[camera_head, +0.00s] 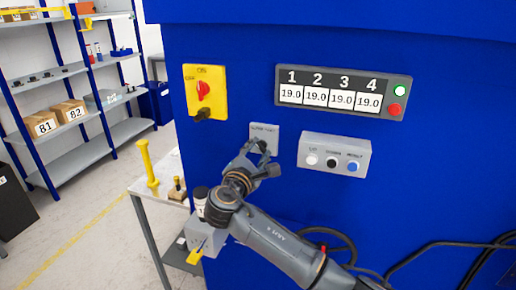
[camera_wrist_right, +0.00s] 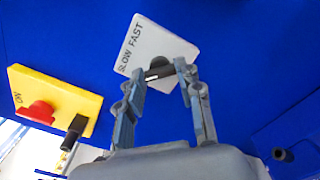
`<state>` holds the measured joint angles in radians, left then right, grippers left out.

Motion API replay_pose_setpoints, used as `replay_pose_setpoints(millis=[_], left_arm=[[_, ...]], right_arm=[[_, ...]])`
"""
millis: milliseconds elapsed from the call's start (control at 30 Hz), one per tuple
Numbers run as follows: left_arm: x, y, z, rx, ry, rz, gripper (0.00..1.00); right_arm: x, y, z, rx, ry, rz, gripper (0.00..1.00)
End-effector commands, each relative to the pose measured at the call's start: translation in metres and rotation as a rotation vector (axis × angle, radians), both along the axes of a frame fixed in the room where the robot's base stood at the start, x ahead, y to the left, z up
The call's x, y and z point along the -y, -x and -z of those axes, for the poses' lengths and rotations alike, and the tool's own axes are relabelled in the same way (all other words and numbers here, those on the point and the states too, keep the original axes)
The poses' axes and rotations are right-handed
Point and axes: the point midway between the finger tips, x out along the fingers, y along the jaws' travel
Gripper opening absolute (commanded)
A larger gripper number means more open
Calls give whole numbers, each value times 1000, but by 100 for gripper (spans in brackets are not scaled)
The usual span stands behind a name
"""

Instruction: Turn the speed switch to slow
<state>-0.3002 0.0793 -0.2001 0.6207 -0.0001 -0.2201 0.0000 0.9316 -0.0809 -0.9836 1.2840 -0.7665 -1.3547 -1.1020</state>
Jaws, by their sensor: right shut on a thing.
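The speed switch is a small light plate (camera_head: 266,131) on the blue machine front, with a dark knob. In the right wrist view its plate (camera_wrist_right: 150,39) reads SLOW and FAST, and the black knob (camera_wrist_right: 158,73) sits between my fingers. My right gripper (camera_head: 262,149) is at the plate and shut on the knob; it also shows in the right wrist view (camera_wrist_right: 158,78). The fingers hide part of the knob, so I cannot tell clearly which word it points to. My left gripper is not in view.
A yellow panel with a red switch (camera_head: 203,90) is up left of the plate. A grey box with several buttons (camera_head: 334,155) is close on the right. A display (camera_head: 341,92) is above. A small table (camera_head: 144,187) stands at lower left, and black cables hang lower right.

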Motion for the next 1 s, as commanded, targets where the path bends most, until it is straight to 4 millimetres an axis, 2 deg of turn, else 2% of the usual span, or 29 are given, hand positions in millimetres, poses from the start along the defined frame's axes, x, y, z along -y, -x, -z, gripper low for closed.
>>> replay_pose_setpoints(millis=[400,433,533,867,1000], left_arm=[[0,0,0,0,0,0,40],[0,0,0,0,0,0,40],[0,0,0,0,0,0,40],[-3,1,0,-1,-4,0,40],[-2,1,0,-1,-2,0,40]], right_arm=[[0,0,4,-8,10,-1,4],[0,0,4,-8,9,-1,40],[0,0,3,-7,9,0,58],[-1,2,1,-4,7,-1,58],[-6,15,2,-3,5,-3,58]])
